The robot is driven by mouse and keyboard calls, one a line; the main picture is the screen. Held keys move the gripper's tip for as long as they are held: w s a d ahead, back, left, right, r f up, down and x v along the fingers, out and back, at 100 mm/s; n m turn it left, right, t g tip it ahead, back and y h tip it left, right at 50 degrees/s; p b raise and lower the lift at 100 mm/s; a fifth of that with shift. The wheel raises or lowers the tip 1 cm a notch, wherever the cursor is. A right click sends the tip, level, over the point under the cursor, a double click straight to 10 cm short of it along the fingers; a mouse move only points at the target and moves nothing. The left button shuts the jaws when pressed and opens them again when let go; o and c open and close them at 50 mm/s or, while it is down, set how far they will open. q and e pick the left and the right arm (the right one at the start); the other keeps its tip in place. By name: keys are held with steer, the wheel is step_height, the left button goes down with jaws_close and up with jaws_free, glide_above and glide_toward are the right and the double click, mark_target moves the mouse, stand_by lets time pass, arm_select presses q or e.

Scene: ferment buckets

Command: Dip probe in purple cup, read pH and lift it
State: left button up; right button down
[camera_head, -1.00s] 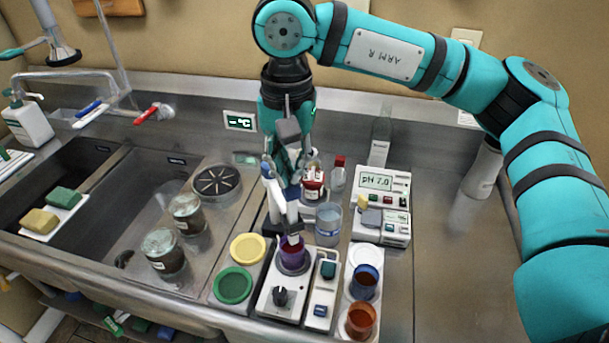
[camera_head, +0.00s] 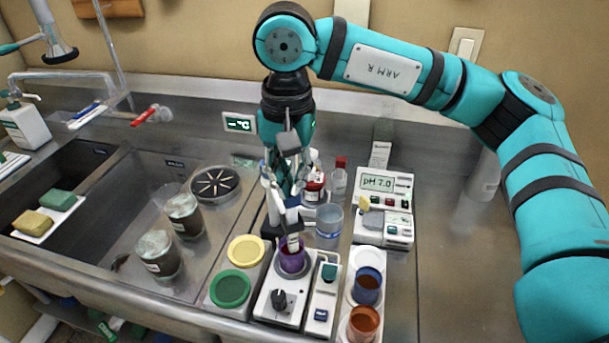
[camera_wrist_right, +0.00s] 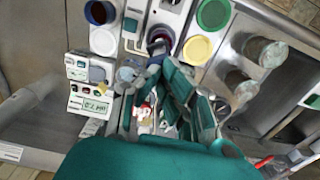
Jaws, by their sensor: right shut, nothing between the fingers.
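The purple cup (camera_head: 292,261) stands on a white stirrer with a dark knob (camera_head: 279,299) at the front. A white probe (camera_head: 292,241) stands in the cup's mouth, its lower end hidden inside. My right gripper (camera_head: 287,187) hangs above and behind the cup, pointing down. It is shut with nothing between its fingers; whether it touches the probe's upper part I cannot tell. The right wrist view shows its fingers (camera_wrist_right: 165,88) just below the purple cup (camera_wrist_right: 160,42). The meter display (camera_head: 377,183) reads pH 7.0. My left gripper is out of view.
A clear beaker (camera_head: 329,224) and a red-capped bottle (camera_head: 339,181) crowd my right gripper. Yellow (camera_head: 245,250) and green (camera_head: 231,287) discs lie left of the stirrer. Blue (camera_head: 367,284) and orange-brown (camera_head: 362,322) cups stand right. Two jars sit by the sink.

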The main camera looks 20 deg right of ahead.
steer(key=shift+f+b, duration=1.45)
steer(key=shift+f, duration=0.25)
steer(key=shift+r+p, duration=1.55)
steer(key=shift+r, duration=1.05)
stand_by(3.7)
